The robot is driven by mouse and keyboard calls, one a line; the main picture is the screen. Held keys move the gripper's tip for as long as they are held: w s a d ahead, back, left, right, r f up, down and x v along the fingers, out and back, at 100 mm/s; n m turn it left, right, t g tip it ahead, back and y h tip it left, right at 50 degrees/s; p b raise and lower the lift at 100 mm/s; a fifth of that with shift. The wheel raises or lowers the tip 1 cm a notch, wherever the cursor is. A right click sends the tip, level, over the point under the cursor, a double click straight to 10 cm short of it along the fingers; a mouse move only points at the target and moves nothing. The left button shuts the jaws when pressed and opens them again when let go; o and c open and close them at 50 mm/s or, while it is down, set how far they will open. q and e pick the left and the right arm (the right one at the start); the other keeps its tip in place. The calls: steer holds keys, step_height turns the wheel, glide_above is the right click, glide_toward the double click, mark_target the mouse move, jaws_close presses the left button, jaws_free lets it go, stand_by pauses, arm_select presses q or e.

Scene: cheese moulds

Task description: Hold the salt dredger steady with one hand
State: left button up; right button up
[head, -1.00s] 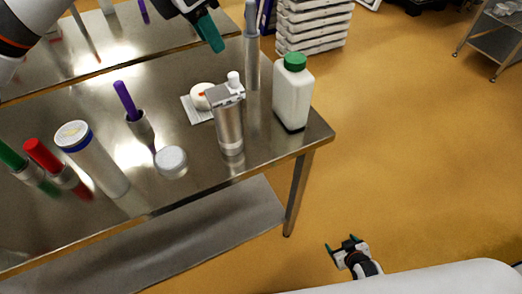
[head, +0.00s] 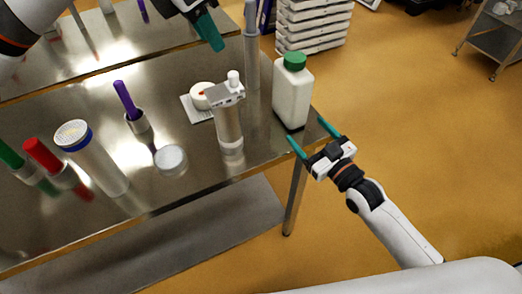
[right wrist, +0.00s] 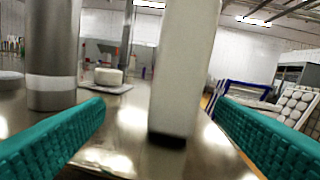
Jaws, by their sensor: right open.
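A white cylinder with a blue band and a speckled top, which looks like the salt dredger (head: 98,165), stands tilted-looking in the head view on the left of the steel table. Neither gripper touches it. My right gripper (head: 311,137) is open and empty at the table's right edge, in front of a white bottle with a green cap (head: 292,98). In the right wrist view the bottle (right wrist: 183,70) stands ahead between the teal fingers. My left gripper (head: 209,32) hangs over the table's back; one teal finger shows clearly, and its opening is hidden.
A grey-white cylinder with a boxy head (head: 228,125) stands left of the bottle. Behind it are a tall grey tube (head: 252,60) and a white round piece on a mat (head: 201,96). A round lidded tin (head: 170,160) and red, green and purple-handled items stand left.

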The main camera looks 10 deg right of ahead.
mark_target(226, 124)
steer(key=s+a+r+g+y, duration=0.1)
steer(key=s+a+y, duration=0.1)
steer(key=a, duration=0.4)
steer(key=s+a+r+g+y, duration=0.1)
steer(key=s+a+g, duration=0.15)
steer(key=a, duration=0.45)
steer(key=shift+n+t, duration=0.3)
steer(key=shift+t, duration=0.15)
steer(key=x, duration=1.1)
steer(key=shift+w+a+r, duration=0.15)
steer(key=shift+a+r, duration=0.05)
steer(key=shift+a, duration=0.2)
